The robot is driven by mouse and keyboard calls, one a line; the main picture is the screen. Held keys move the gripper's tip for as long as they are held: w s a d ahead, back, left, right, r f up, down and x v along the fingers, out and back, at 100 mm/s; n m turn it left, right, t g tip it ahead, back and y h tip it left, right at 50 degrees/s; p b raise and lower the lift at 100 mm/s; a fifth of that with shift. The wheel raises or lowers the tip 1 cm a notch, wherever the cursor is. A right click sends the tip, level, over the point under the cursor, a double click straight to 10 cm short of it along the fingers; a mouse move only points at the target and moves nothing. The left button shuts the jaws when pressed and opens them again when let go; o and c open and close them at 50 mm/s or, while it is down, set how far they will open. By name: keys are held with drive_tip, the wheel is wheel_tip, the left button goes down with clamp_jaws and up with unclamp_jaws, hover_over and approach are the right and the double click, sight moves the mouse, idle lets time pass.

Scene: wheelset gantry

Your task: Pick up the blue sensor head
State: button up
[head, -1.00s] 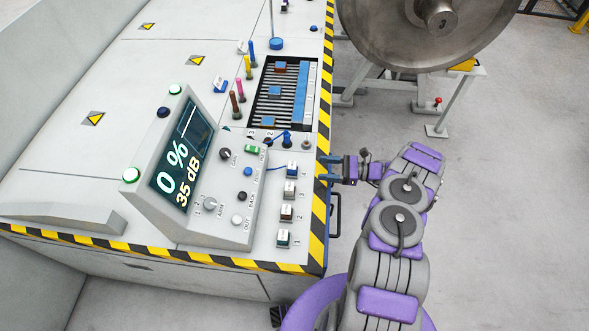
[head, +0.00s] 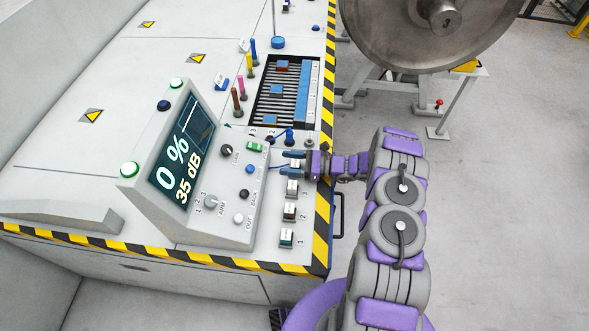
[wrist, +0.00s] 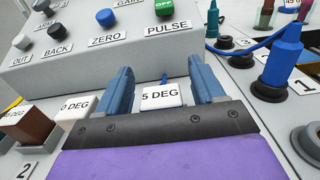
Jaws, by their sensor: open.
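My gripper (head: 287,160) is open over the slot row at the console's right side, its two blue fingers pointing left. In the wrist view my gripper (wrist: 160,75) has one finger on each side of a white-topped head (wrist: 161,97) whose visible label reads "5 DEG". This is where the blue sensor head stood in the earlier head view. Its blue body is now hidden by my gripper, and I cannot tell whether the fingers touch it.
Other white-topped heads stand in a row, including a green one (head: 286,238) and a brown one (wrist: 27,130). A blue plug (wrist: 283,58) with a cable stands to the right. The sloped console (head: 225,200) is close beyond the fingers.

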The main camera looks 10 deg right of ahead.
drive_tip(key=shift+a, duration=0.15)
drive_tip(key=shift+d, duration=0.3)
drive_tip(key=shift+c, duration=0.7)
drive_tip(key=shift+d, duration=0.15)
drive_tip(key=c, duration=0.3)
drive_tip(key=shift+a, duration=0.2)
drive_tip(key=c, duration=0.7)
drive_tip(key=shift+r, duration=0.1)
